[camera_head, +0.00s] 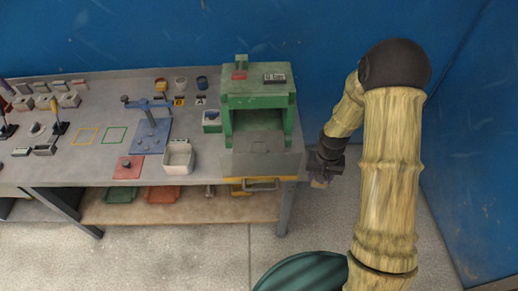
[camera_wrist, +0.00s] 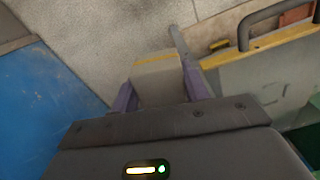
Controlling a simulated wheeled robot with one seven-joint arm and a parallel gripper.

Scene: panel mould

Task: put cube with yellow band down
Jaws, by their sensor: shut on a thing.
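My gripper (camera_head: 321,172) is beside the right end of the workbench, just right of the green press. In the wrist view my gripper (camera_wrist: 158,82) has its two purple fingers closed on a pale cube with a yellow band (camera_wrist: 157,88). The yellow band runs along the cube's far edge. In the head view the cube (camera_head: 319,183) is a small pale patch under my gripper, mostly hidden. It appears held in the air off the bench edge, with grey floor behind it in the wrist view.
The green press (camera_head: 229,124) has a grey front flap with a handle (camera_head: 261,186), close to my gripper. A white tray (camera_head: 178,168), a blue stand (camera_head: 150,137), a red plate (camera_head: 127,168), and yellow (camera_head: 85,137) and green (camera_head: 115,135) outlined squares are on the bench. Blue walls are behind and right.

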